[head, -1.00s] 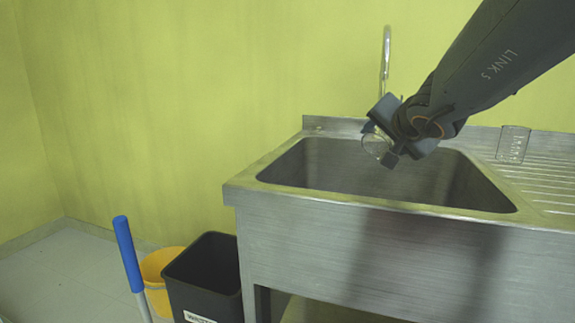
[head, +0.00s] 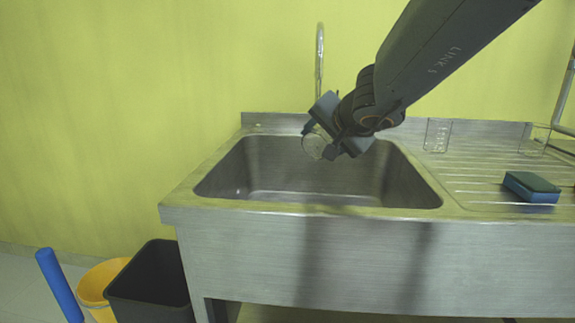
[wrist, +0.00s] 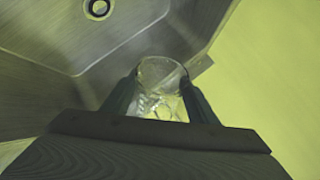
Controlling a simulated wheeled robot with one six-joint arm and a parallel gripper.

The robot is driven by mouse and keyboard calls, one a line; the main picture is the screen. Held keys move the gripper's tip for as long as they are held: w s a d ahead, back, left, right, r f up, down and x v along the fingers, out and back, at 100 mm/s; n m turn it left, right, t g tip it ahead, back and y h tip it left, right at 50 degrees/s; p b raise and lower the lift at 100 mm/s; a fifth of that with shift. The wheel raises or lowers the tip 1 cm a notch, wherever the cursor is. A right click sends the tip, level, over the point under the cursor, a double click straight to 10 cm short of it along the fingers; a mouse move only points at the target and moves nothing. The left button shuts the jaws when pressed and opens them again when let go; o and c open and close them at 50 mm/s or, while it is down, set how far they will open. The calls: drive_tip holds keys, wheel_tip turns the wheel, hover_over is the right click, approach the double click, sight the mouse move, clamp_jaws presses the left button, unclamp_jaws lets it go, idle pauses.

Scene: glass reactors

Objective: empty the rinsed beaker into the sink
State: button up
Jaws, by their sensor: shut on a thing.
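A clear glass beaker (head: 314,145) is held in my gripper (head: 328,137) above the back part of the steel sink (head: 250,185). The beaker is tilted in the head view, with its round end facing left. In the wrist view the beaker (wrist: 160,78) sits between both fingers of my gripper (wrist: 160,98), and some clear shapes or reflections show in it. I cannot tell whether liquid is inside. The sink basin (wrist: 50,65) and its drain (wrist: 98,8) show at upper left of the wrist view.
A curved tap (head: 320,60) rises behind the sink. Glass beakers (head: 437,135) and (head: 534,140) stand on the drainboard (head: 470,180) at right, with a blue-green sponge (head: 532,187).

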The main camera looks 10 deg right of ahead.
drive_tip(key=shift+w+d+f+m+g+y+p, duration=0.15)
drive_tip(key=shift+d+m+g+y+p, duration=0.3)
drive_tip(key=shift+p, duration=3.15)
drive_tip(key=shift+w+d+r+m+g+y+p, duration=0.1)
drive_tip(key=shift+w+m+g+y+p, duration=0.3)
drive_tip(key=shift+p, duration=3.2)
drive_tip(key=g+p, duration=0.1)
drive_tip(key=p, duration=0.9)
drive_tip(key=shift+d+f+m+g+y+p, duration=0.25)
drive_tip(key=shift+f+g+y+p, duration=0.05)
drive_tip(key=shift+g+y+p, duration=0.05)
